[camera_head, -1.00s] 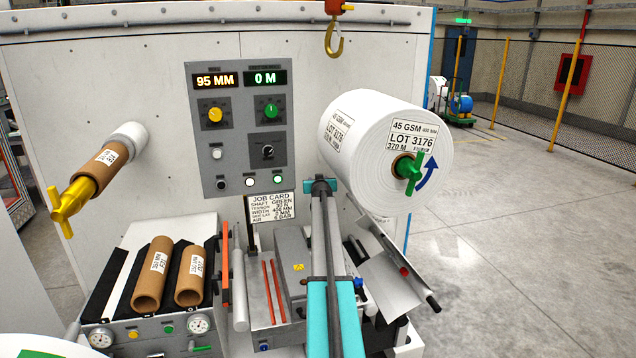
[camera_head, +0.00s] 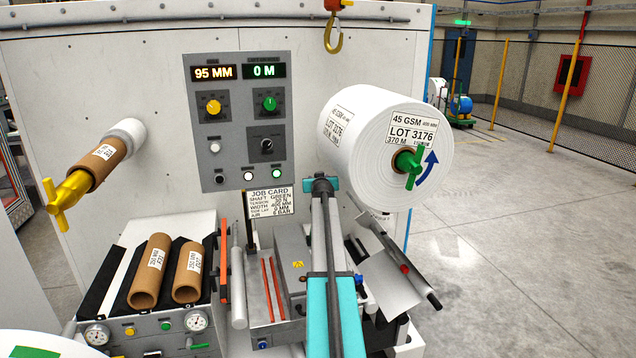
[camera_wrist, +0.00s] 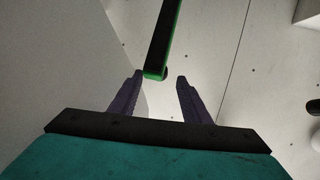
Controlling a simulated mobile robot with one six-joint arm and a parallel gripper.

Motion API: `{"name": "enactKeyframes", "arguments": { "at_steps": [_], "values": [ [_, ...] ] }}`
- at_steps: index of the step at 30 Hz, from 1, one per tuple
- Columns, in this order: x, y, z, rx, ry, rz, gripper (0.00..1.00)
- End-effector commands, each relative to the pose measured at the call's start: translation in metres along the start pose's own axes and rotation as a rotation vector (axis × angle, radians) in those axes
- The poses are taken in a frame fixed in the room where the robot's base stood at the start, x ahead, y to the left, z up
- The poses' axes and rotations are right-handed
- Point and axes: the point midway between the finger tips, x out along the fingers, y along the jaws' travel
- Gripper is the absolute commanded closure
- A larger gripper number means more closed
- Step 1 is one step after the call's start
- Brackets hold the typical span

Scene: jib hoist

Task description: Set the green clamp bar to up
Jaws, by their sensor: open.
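In the wrist view a long, narrow green bar (camera_wrist: 163,42) with a dark face runs down from the top edge. Its lower end shows between the fingertips of my gripper (camera_wrist: 159,78), which is open and empty. I cannot tell how far the bar is from the fingers in depth. In the head view a green bar-shaped handle (camera_head: 411,166) stands nearly upright on the core of the white roll (camera_head: 372,135), beside a curved blue arrow. I cannot tell whether the two green bars are the same thing.
The control panel (camera_head: 238,120) is on the white wall behind. A yellow shaft end (camera_head: 66,197) sticks out at left. Cardboard cores (camera_head: 150,272) lie on the rack below. The floor at right is open.

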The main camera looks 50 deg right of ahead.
Motion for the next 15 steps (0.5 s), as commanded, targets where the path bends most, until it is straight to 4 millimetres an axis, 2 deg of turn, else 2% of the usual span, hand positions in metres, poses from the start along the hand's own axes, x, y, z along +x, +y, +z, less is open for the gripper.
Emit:
{"name": "enactKeyframes", "arguments": {
  "at_steps": [15],
  "values": [
    [-0.053,-0.001,0.002,0.000,0.000,0.000,0.57]
  ]
}}
